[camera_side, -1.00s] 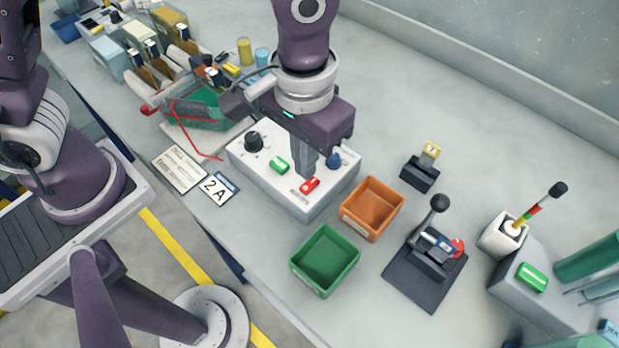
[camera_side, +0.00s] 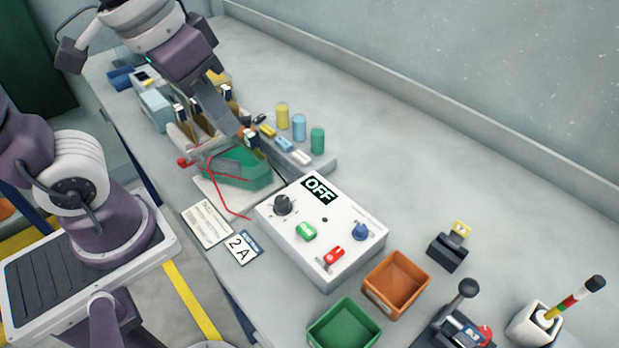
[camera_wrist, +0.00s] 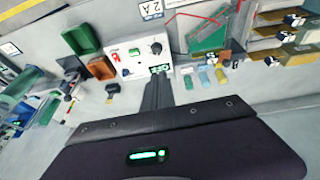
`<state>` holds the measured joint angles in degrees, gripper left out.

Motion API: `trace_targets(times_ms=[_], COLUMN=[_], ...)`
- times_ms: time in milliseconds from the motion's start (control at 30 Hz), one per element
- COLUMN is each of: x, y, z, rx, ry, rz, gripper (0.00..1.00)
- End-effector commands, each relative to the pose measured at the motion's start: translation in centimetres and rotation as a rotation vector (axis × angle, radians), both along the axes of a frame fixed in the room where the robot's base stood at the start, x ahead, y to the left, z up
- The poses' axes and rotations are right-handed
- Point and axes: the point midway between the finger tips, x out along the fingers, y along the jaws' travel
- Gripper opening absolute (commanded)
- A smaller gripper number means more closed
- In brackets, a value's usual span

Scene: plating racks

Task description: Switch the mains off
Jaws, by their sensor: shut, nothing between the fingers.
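The white control box (camera_side: 290,225) sits on the bench with a black display reading OFF (camera_side: 318,189). My gripper (camera_side: 238,130) is shut and empty, raised up and back from the box, in line with the rack area in the side view. In the wrist view its shut fingers (camera_wrist: 158,85) point towards the box (camera_wrist: 128,52), apart from it; the red switch (camera_wrist: 116,53) shows there.
Coloured cylinders (camera_side: 299,127) stand behind. Orange (camera_side: 400,262) and green (camera_side: 318,336) bins and a lever stand (camera_side: 462,305) are at front right. The back right bench is clear.

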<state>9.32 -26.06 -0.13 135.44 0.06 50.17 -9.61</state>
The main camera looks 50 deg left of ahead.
Motion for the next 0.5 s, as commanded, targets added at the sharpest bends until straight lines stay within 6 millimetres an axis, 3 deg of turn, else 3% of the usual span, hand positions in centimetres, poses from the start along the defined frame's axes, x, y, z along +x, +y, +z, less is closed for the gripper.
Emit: trace_targets(times_ms=[100, 200, 500], x=[-2.8, -3.9, -4.1], y=[2.4, 3.1, 3.2], z=[0.4, 0.2, 0.2], rx=[0.031, 0.052, 0.058], ry=[-0.097, -0.132, -0.137], rz=[0.014, 0.015, 0.007], gripper=[0.00, 0.00, 0.00])
